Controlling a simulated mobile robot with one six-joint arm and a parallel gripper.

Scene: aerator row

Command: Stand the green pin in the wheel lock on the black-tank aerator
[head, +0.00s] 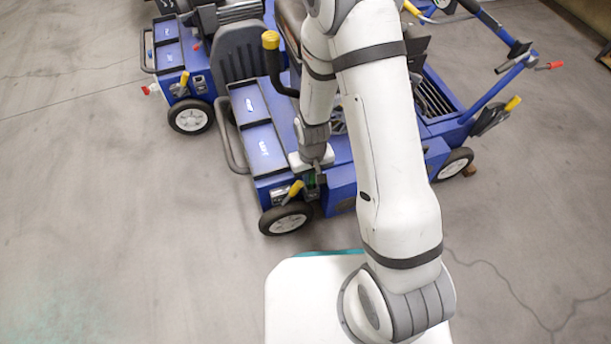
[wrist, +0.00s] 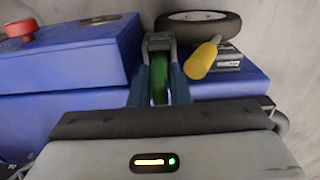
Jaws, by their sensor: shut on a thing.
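My gripper (head: 314,178) is low at the front corner of the nearest blue aerator (head: 262,150), beside its front wheel (head: 285,218). In the wrist view my gripper (wrist: 158,92) is shut on the green pin (wrist: 159,78), which lies between the two fingers. The pin's far end meets a grey metal bracket (wrist: 158,40) beside the wheel (wrist: 198,24); this looks like the wheel lock. I cannot tell how far the pin is in it. My arm hides part of this aerator, and its tank colour is unclear.
A yellow-gripped lever (wrist: 201,60) stands close to the right of the pin in the wrist view. A red knob (wrist: 20,29) is at the far left. Another blue aerator (head: 178,52) stands behind to the left. The floor at front left is clear.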

